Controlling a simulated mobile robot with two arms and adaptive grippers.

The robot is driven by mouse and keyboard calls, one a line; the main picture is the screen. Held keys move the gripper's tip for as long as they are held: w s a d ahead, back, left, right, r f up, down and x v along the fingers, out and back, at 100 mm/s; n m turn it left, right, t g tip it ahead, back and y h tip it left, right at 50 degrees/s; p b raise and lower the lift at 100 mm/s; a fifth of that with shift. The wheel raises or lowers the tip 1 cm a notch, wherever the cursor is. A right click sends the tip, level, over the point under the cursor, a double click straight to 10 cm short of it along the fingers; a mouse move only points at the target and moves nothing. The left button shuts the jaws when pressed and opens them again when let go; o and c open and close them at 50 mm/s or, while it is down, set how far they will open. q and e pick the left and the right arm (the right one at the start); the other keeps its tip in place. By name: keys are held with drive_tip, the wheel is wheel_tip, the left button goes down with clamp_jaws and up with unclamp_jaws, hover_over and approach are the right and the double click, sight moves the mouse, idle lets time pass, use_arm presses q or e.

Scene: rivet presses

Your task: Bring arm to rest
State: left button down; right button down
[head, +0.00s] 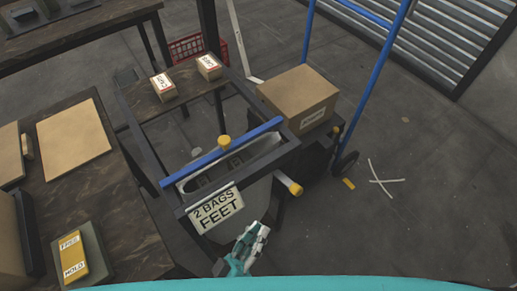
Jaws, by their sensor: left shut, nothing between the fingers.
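My left gripper (256,232) shows at the bottom centre of the head view, low and close to my teal body. Its fingers are shut and hold nothing. It is in front of a machine with a sign (216,207) reading "2 BAGS FEET", apart from it as far as I can see. My right gripper is not in view.
A dark wooden table (75,200) at left carries a yellow FREE/HOLD sign (72,257). The floor at right is open.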

use_arm(q)
drive_tip(key=w+a+f+m+g+y+p, duration=0.1)
drive_tip(key=a+f+m+g+y+p, duration=0.25)
drive_tip(key=f, duration=0.85)
drive_tip(key=w+a+f+n+g+y, duration=0.1)
drive_tip(key=a+f+g+y, duration=0.25)
drive_tip(key=a+f, duration=0.65)
drive_tip(key=s+a+f+g+y+p, duration=0.1)
drive_tip(key=s+a+f+g+y, duration=0.2)
drive_tip(key=s+f, duration=0.6)
drive_tip(key=s+a+f+g+y+p, duration=0.1)
drive_tip(key=s+a+f+g+y, duration=0.2)
drive_tip(key=s, duration=0.9)
drive_tip(key=a+f+m+g, duration=0.1)
drive_tip(key=a+f+g, duration=0.2)
drive_tip(key=a+f, duration=0.1)
drive_tip(key=shift+s+a+f+g+y, duration=0.2)
drive_tip(key=shift+a+f+g+y, duration=0.15)
drive_tip(key=shift+f, duration=0.5)
